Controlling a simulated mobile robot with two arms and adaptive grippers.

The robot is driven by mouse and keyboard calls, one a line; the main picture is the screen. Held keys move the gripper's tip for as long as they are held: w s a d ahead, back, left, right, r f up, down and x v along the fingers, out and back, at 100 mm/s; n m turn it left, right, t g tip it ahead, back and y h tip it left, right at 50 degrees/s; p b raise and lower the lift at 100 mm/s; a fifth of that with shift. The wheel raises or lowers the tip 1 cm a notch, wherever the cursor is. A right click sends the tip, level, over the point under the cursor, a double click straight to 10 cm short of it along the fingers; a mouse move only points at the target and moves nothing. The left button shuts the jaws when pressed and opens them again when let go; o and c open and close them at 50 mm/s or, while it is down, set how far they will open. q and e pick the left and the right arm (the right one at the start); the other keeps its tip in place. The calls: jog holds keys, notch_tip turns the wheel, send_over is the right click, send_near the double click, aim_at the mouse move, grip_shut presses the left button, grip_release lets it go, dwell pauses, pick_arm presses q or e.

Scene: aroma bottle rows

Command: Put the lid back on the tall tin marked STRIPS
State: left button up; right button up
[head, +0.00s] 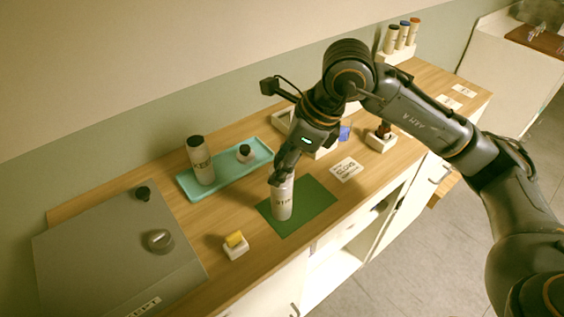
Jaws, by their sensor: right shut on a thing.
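The tall pale tin (282,202) stands upright on a green mat (314,199), with its dark lettering partly readable. My right gripper (282,175) points down at the top of this tin, with its dark fingers shut. The fingers cover the tin's top end. The lid seems to be between them, but dark on dark I cannot make out its edge, nor whether it is seated on the rim. My left gripper is not in view.
A teal tray (228,167) holds a dark-capped tin (200,160) and a small jar (244,153). A grey case (105,255) carries two dark round pieces. A white block with a yellow top (235,245) stands in front. White holders and bottles (402,36) stand behind.

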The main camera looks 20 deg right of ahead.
jog(key=o, duration=1.4)
jog(key=shift+c, duration=0.2)
jog(key=shift+r, duration=0.1)
jog(key=shift+r+p, duration=1.85)
jog(key=shift+r, duration=1.6)
grip_shut()
jog(key=shift+f, duration=0.25)
